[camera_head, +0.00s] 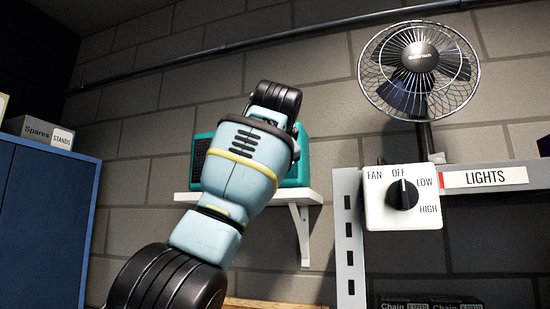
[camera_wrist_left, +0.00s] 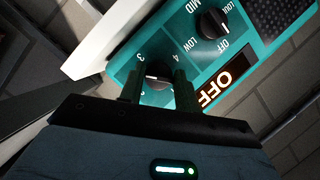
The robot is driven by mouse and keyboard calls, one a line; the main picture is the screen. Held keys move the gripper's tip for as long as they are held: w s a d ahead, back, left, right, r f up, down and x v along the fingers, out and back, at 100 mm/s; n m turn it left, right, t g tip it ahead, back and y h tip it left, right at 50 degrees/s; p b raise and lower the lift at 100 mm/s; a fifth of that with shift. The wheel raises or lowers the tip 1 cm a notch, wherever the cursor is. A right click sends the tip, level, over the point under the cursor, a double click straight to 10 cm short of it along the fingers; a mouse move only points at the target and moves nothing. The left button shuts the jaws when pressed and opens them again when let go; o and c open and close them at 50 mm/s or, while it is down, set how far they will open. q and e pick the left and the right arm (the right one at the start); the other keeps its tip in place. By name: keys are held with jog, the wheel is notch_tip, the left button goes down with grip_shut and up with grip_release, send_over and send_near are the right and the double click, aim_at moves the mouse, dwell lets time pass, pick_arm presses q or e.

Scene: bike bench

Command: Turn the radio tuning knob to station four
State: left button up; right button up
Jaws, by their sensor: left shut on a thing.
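The teal radio (camera_head: 303,165) stands on a white wall shelf in the head view, mostly hidden behind my left arm. In the left wrist view the radio's teal front (camera_wrist_left: 132,62) fills the upper middle. Its black tuning knob (camera_wrist_left: 157,72) has the numbers 3 and 4 beside it, and another digit partly hidden. My left gripper (camera_wrist_left: 158,88) has one finger on each side of this knob and is shut on it. A pale mark shows on the knob; I cannot tell exactly which number it points at. My right gripper is not in view.
A second radio knob (camera_wrist_left: 213,22), marked OFF, LOW, MID and LOUD, sits near the tuning knob. The radio's display (camera_wrist_left: 229,82) reads OFF. The white shelf (camera_head: 312,197) is under the radio. A fan (camera_head: 418,70) and its switch box (camera_head: 375,215) are to the right.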

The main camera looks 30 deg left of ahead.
pick_arm(q)
jog(key=m+t+h, duration=0.1)
jog(key=m+t, duration=0.2)
jog(key=m, duration=0.6)
jog(key=m+t+h, duration=0.1)
jog(key=m+t, duration=0.2)
jog(key=m, duration=0.7)
jog(key=m+t+h, duration=0.1)
jog(key=m+t, duration=0.1)
jog(key=m, duration=0.7)
jog(key=shift+a+f+t, duration=0.15)
jog(key=shift+f+t, duration=0.15)
jog(key=shift+t, duration=0.1)
jog(key=shift+m+h, duration=0.4)
jog(key=shift+m, duration=0.2)
jog(key=o, duration=1)
jog(key=shift+v, duration=3.95)
